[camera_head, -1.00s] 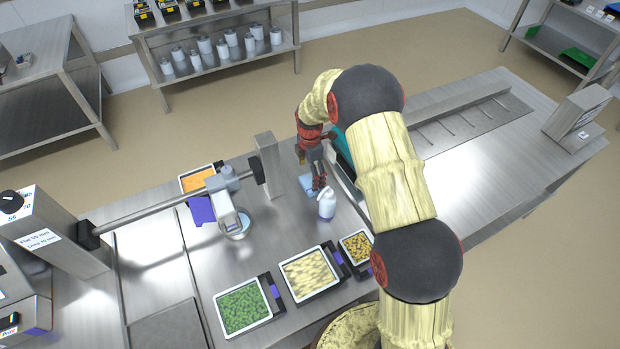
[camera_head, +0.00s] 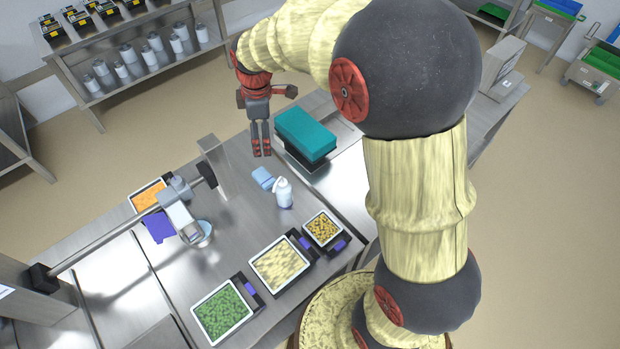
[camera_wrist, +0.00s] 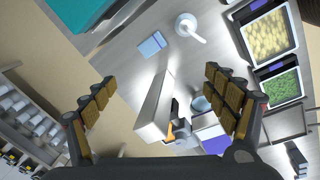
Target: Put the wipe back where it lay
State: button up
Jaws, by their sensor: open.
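The wipe (camera_head: 263,178) is a small folded light-blue cloth lying flat on the steel table, just left of a white spray bottle (camera_head: 284,193). In the wrist view the wipe (camera_wrist: 152,44) lies on bare metal, apart from the fingers, with the bottle (camera_wrist: 188,27) beside it. My gripper (camera_head: 262,154) hangs above the table's far edge, behind the wipe and apart from it. In the wrist view my gripper (camera_wrist: 165,95) has its two fingers wide apart with nothing between them.
A teal block (camera_head: 305,134) on a dark base stands right of my gripper. A steel post (camera_head: 214,163) with a horizontal bar is to the left. Trays of green (camera_head: 222,312), pale (camera_head: 280,265) and yellow-brown food (camera_head: 322,229) line the front. An orange-filled tray (camera_head: 148,196) is at left.

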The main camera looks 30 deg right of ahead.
jog(key=s+r+m+t, duration=0.2)
jog(key=s+r+m, duration=0.5)
jog(key=s+r, duration=0.6)
jog(key=s+f+m+t, duration=0.1)
jog(key=s+m, duration=0.5)
jog(key=s, duration=0.9)
jog(key=shift+m+t, duration=0.3)
jog(key=shift+t, duration=0.1)
jog(key=shift+c, duration=0.4)
